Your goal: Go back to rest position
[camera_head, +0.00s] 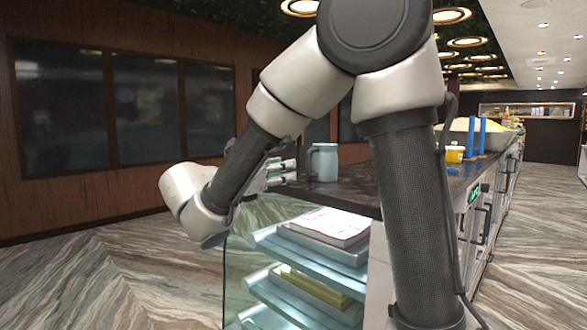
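My gripper (289,171) is at the left end of the dark counter top (345,186), partly hidden behind my own forearm. Its fingers point right and look spread apart, with nothing seen between them. A pale blue-grey mug (325,163) stands upright on the counter just right of the fingertips. Its handle faces my gripper, and a small gap seems to lie between them.
Below the counter is a lit glass display case with shelves holding a white box (328,227) and yellow trays. Behind my arm stand a yellow tub (454,154), blue cylinders (481,137) and a heaped metal tray. Marble floor (110,270) is clear at left.

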